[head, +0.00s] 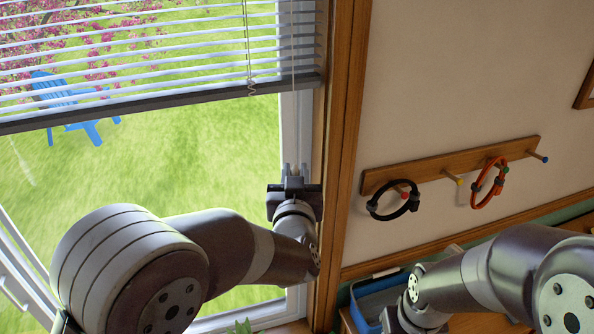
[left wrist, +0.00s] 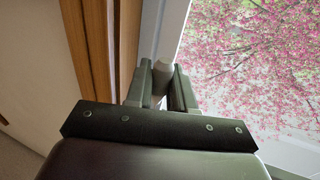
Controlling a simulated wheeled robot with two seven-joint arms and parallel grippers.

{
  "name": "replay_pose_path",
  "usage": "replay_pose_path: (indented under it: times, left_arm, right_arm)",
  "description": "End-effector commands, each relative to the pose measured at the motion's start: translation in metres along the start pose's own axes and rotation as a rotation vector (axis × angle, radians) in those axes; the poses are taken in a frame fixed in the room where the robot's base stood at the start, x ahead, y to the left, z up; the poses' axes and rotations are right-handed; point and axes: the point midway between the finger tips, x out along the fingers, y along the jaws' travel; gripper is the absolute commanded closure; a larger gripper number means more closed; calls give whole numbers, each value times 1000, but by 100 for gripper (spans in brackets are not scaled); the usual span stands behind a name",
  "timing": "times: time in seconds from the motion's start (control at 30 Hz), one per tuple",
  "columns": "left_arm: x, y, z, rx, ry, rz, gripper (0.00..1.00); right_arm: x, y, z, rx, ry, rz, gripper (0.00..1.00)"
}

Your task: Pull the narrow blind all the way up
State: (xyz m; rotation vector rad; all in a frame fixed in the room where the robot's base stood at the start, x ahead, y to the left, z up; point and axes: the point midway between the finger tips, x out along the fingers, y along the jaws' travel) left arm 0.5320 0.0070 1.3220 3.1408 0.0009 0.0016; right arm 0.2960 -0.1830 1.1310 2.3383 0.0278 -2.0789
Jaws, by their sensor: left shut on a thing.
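The blind (head: 150,55) has white slats and hangs over the upper part of the window. Its dark bottom rail (head: 180,98) crosses the pane, with open glass below. A thin pull cord (head: 293,110) hangs at the blind's right end, down to my left gripper (head: 294,170). The gripper is beside the wooden window frame, below the rail. In the left wrist view my left gripper (left wrist: 163,88) is shut on a small pale cord end (left wrist: 163,73) between its fingers. My right arm shows at the lower right, but its fingers are out of view.
A second cord (head: 248,60) hangs near the blind's right part. A wooden peg rail (head: 450,165) on the wall holds a black ring (head: 393,207) and an orange ring (head: 480,187). A blue tray (head: 372,297) is below, close to my right arm.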

Motion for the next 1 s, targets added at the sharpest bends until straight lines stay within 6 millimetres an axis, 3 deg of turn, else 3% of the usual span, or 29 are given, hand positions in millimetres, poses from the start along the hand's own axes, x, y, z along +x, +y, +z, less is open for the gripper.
replay_pose_path:
  times: [0.03,0.17,0.57,1.0]
  left_arm:
    - [0,0,19,2,-7,1,100]
    - [0,0,36,2,-6,1,100]
    - [0,0,40,3,-6,1,100]
    - [-1,0,110,3,-6,1,100]
  right_arm:
    - [16,0,2,0,0,0,57]
    - [30,0,4,0,0,0,57]
    - [33,0,4,0,0,0,57]
    - [95,0,11,0,0,0,57]
